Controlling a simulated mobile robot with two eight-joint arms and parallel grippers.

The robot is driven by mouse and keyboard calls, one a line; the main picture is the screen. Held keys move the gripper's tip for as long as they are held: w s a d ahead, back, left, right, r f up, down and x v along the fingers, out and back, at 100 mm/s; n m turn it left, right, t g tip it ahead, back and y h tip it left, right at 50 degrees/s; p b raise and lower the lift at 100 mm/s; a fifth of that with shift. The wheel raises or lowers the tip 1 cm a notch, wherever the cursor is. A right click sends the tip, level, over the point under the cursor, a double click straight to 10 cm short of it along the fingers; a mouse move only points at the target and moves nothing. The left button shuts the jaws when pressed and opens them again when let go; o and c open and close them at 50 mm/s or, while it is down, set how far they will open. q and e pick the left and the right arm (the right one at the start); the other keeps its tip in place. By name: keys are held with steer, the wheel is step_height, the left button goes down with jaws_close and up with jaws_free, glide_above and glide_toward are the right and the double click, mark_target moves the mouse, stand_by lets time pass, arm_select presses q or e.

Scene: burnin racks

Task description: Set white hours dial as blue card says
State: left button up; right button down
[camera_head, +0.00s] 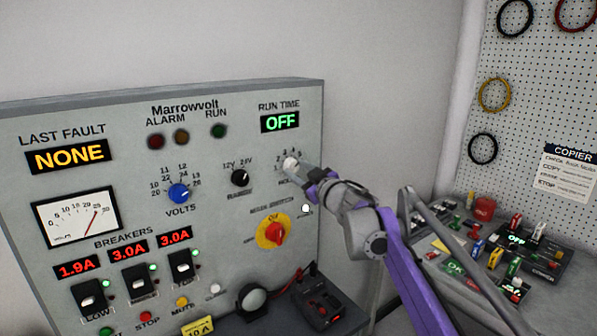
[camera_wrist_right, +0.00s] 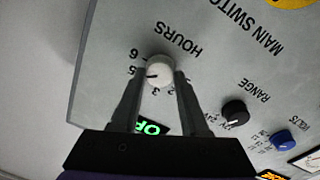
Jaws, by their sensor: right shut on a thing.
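The white hours dial (camera_head: 290,163) is on the upper right of the grey panel, under the RUN TIME display (camera_head: 280,122), which reads OFF. My right gripper (camera_head: 300,170) reaches it from the right, its fingers closed on the dial's sides. In the right wrist view the white dial (camera_wrist_right: 159,66) sits between the two fingertips (camera_wrist_right: 160,76). Its dark mark points left, roughly towards 5; a finger hides part of the scale. I cannot make out a blue card in either view. My left gripper is not in view.
On the panel near the dial are a black range knob (camera_head: 240,177), a blue volts knob (camera_head: 178,193) and a red main switch on a yellow disc (camera_head: 270,235). A white COPIER card (camera_head: 568,172) hangs on the pegboard at right, above a cluttered bench.

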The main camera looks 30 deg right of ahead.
steer(key=shift+c, duration=2.1)
jaws_free()
steer(key=shift+s, duration=0.1)
steer(key=s+b, duration=0.1)
steer(key=s, duration=0.9)
steer(key=shift+s+d+f, duration=0.15)
steer(key=shift+s+d, duration=0.05)
steer(key=shift+s, duration=0.1)
steer(key=shift+a, duration=0.1)
